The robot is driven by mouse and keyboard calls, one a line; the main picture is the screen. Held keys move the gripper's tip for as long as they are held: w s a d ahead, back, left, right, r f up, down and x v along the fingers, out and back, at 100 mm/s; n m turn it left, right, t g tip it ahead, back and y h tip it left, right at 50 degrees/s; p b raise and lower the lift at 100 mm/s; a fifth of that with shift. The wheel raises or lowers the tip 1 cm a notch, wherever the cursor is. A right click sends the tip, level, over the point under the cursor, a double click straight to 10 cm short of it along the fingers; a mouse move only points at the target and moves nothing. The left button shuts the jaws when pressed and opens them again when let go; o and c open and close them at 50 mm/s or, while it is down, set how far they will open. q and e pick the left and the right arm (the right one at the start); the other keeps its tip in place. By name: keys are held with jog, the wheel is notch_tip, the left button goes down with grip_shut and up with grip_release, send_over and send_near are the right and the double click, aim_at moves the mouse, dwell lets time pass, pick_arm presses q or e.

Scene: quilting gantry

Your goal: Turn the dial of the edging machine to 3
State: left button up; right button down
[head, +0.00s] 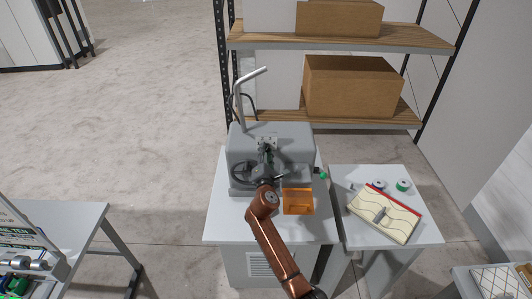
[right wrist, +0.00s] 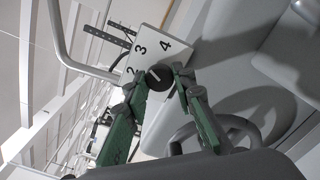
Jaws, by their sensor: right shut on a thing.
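The edging machine (head: 240,143) is a grey machine on a white table, with my right arm reaching over its front. Its dial (right wrist: 159,77) is a small black knob with a pale pointer mark, on a white plate (right wrist: 151,43) printed with 2, 3 and 4. The mark seems to lean toward the 2 and 3 side; its exact setting is hard to read. My right gripper (right wrist: 155,84) has its green-sided fingers on either side of the dial and is shut on it. In the head view my arm and gripper mostly hide the dial. My left gripper is out of view.
An orange tray (head: 299,207) sits at the machine's front right. A side table (head: 345,226) holds a patterned quilted piece (head: 398,222) and spools (head: 403,185). Shelves with cardboard boxes (head: 350,88) stand behind. Open floor lies to the left.

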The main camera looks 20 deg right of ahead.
jog(key=c, duration=1.6)
grip_release()
jog(key=v, duration=1.2)
